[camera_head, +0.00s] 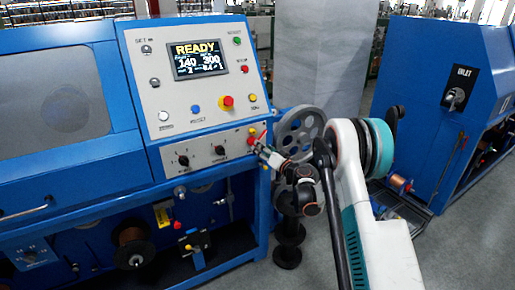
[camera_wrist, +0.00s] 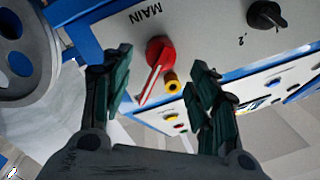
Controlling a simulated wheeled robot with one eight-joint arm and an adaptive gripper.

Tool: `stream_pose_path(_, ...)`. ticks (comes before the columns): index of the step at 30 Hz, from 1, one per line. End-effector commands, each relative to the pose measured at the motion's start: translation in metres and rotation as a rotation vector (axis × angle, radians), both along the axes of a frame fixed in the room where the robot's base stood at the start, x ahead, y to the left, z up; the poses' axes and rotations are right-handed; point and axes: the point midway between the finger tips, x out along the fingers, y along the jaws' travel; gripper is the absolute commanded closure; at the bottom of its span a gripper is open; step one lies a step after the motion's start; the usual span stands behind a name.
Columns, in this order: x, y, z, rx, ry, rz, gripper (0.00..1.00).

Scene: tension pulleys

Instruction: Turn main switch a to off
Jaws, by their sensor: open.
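The main switch (camera_wrist: 158,55) is a red rotary knob with a white-lined handle on the grey panel. The upside-down word MAIN is printed beside it in the wrist view. In that view its handle points down and slightly left, between my fingers. My gripper (camera_wrist: 160,68) is open, with one dark green finger on each side of the handle; I cannot tell whether either touches it. In the head view my gripper (camera_head: 264,153) is at the lower right corner of the panel, by the red switch (camera_head: 262,138), partly covering that corner.
Black selector knobs (camera_head: 202,155) are to the left on the panel. A grey spoked wheel (camera_head: 301,131) stands just right of the panel. Another blue cabinet with a black switch (camera_head: 454,99) is farther right.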

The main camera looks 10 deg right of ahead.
Motion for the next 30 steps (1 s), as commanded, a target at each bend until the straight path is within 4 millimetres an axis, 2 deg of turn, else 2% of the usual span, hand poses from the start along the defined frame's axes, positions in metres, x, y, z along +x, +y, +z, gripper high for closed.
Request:
stream_pose_path(3, 0.020, 0.008, -0.002, 0.000, 0.000, 0.001, 0.46)
stream_pose_path(9, 0.040, 0.015, -0.001, 0.000, 0.000, 0.000, 0.46)
stream_pose_path(21, 0.045, 0.018, 0.000, 0.000, 0.001, -0.001, 0.46)
stream_pose_path(28, 0.045, 0.017, 0.000, 0.000, 0.001, -0.001, 0.98)
stream_pose_path(30, 0.045, 0.017, 0.000, 0.000, 0.000, -0.001, 1.00)
